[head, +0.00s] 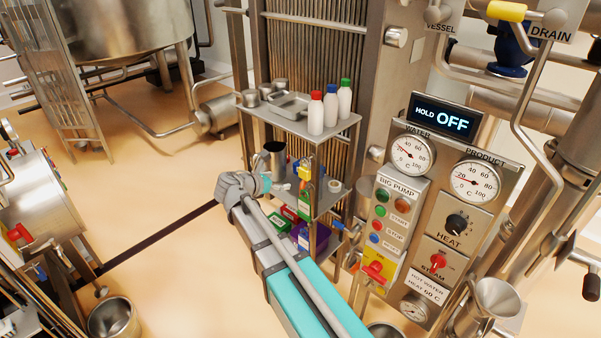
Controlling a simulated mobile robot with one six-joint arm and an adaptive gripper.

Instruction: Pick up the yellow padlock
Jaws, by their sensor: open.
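The yellow padlock (304,172) appears as a small yellow shape at the middle shelf of the metal cart, below the top shelf. Its lower part is hard to make out among small coloured items. My gripper (288,186) is at the end of my arm, just left of the padlock in the picture. It is open and looks empty. The fingers are small and partly lost against the shelf, so I cannot tell whether they touch the padlock.
The cart's top shelf (340,127) holds red-, blue- and green-capped white bottles and metal pans. A metal jug (275,160) stands close behind my gripper. Coloured boxes (303,236) sit below. The control panel (440,210) is to the right. Open floor (170,200) lies left.

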